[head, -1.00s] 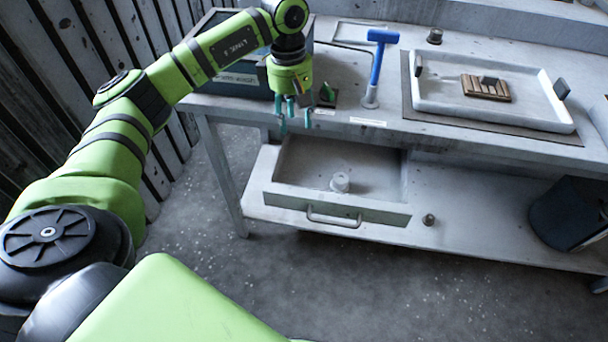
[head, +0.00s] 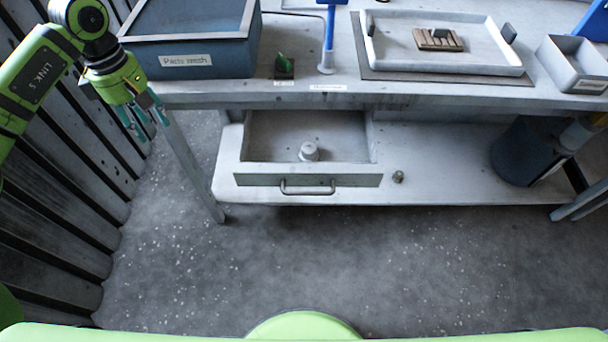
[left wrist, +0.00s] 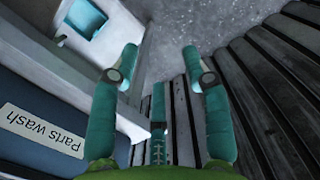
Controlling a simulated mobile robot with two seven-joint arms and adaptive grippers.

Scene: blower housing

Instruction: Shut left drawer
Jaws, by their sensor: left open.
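The left drawer (head: 345,180) is pulled open under the workbench, with its grey bar handle (head: 307,188) on the front panel. A small white round part (head: 308,151) stands inside it. My left gripper (head: 144,122) is open and empty. It hangs at the left of the bench, beside the front left leg, apart from the drawer and to its left. In the left wrist view the teal fingers (left wrist: 160,75) are spread with nothing between them, and the drawer (left wrist: 75,20) shows at the upper left. My right gripper is not in view.
A blue "Parts wash" bin (head: 190,60) stands on the bench above my left gripper. A small metal part (head: 398,176) sits on the lower shelf right of the drawer. A dark bucket (head: 522,152) stands farther right. A slatted wall (head: 60,200) is close on the left. The floor before the drawer is clear.

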